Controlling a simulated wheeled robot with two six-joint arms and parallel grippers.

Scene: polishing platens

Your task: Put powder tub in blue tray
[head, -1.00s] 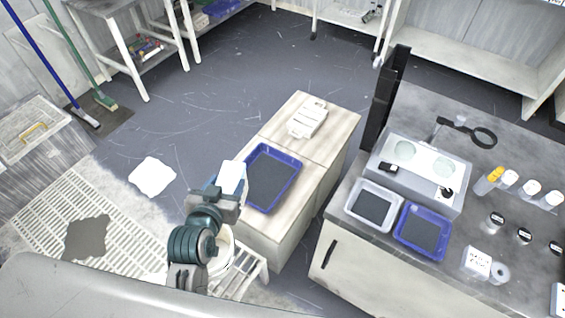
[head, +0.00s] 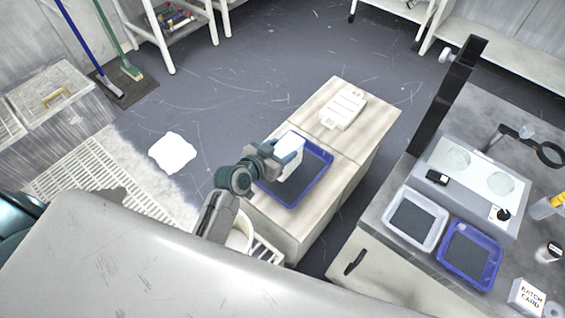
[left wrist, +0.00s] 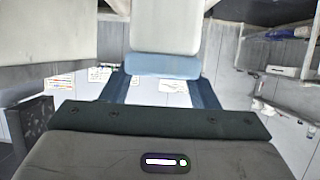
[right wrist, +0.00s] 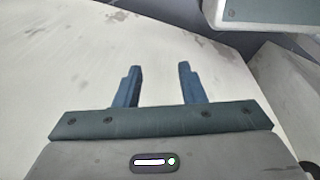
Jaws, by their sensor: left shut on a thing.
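The powder tub (head: 289,149), a white and light blue container, is held by my left gripper (head: 272,154). In the left wrist view the tub (left wrist: 165,28) sits between the two fingers, its blue part toward the palm. A blue tray (head: 296,188) with a dark bottom lies on the wooden cabinet. The tub is over the upper left part of this tray; I cannot tell its height above it. A second blue tray (head: 470,255) is on the grey bench at right. My right gripper (right wrist: 160,76) is open and empty in the right wrist view, over a pale stained surface.
A white tray (head: 415,219) stands beside the bench's blue tray. A white moulded item (head: 343,107) lies at the cabinet's far end. A polishing machine (head: 470,178) and a dark upright post (head: 447,95) stand on the right. A bucket (head: 238,238) is below my left arm.

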